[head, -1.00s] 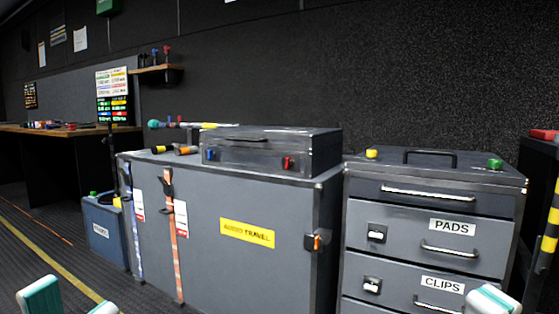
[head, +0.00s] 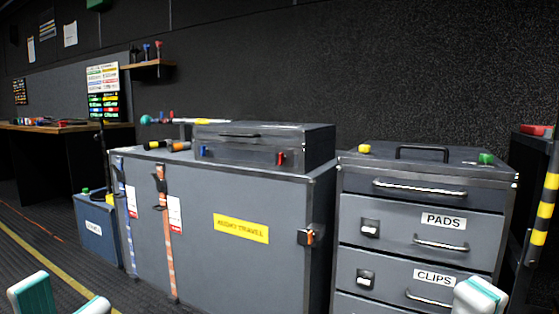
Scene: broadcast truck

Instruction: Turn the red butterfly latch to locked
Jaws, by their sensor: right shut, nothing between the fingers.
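The red butterfly latch (head: 280,158) is on the front of the dark grey case (head: 240,160), toward its right end. It is small here, and I cannot tell whether it stands locked or unlocked. A blue latch (head: 203,152) is on the same front at the left end. The case lies with its lid down on the large grey trunk (head: 200,240). My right gripper (head: 480,294) is shut and empty at the bottom right, in front of the drawer unit. My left gripper (head: 62,300) is open and empty at the bottom left. Both are well apart from the case.
The trunk has a yellow label (head: 241,229), strap bands and an orange side latch (head: 308,236). The drawer unit (head: 400,190) stands to its right with protruding handles. A blue box (head: 95,235) stands at left. Several small rolls and tools lie left of the case.

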